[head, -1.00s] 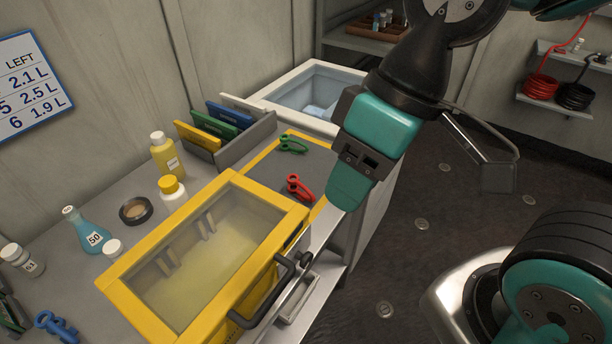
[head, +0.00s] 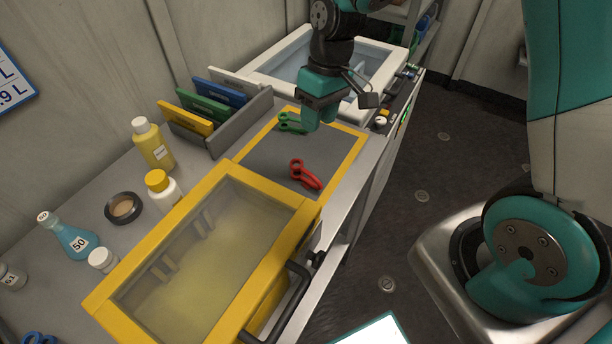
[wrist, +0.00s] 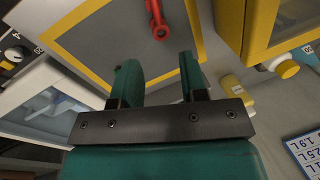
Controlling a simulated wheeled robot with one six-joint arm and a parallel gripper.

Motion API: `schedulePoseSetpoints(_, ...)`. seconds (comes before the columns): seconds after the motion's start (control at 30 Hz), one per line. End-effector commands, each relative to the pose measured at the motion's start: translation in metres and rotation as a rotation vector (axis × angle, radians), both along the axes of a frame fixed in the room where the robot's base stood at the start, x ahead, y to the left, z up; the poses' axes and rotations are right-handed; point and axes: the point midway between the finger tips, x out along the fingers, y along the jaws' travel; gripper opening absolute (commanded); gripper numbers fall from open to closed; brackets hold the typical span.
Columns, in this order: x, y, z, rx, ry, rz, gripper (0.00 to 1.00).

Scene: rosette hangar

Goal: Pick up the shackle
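A red shackle-like piece (head: 305,174) lies on the grey mat (head: 262,158) with a yellow border. It also shows at the top of the wrist view (wrist: 157,20). A green piece of similar shape (head: 291,122) lies farther back on the mat, partly hidden behind my gripper (head: 314,122). A blue one (head: 38,338) is cut off at the bottom left. In the wrist view my gripper (wrist: 158,75) is open, its two fingers apart with only mat visible between them. It hangs over the mat's back part, next to the green piece; contact cannot be told.
A yellow-framed clear-lidded box (head: 205,250) stands in front of the mat. A rack with coloured binders (head: 210,105) is to its left, a pale open bin (head: 290,62) behind. Bottles (head: 153,145) and a tape roll (head: 124,208) stand on the bench's left.

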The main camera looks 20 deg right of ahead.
Motion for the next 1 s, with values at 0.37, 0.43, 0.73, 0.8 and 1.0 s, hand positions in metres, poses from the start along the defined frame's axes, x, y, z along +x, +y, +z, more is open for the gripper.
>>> schedulePoseSetpoints(0.37,-0.009,0.016,-0.081,-0.001,0.007,0.004,0.4)
schedulePoseSetpoints(0.43,-0.009,0.018,-0.09,0.0,0.005,0.005,0.4)
schedulePoseSetpoints(0.73,-0.008,0.02,-0.112,0.0,0.005,0.004,0.4)
schedulePoseSetpoints(0.8,-0.007,0.02,-0.121,0.0,0.006,0.003,0.4)
schedulePoseSetpoints(1.0,-0.006,0.023,-0.147,0.0,0.003,0.004,0.4)
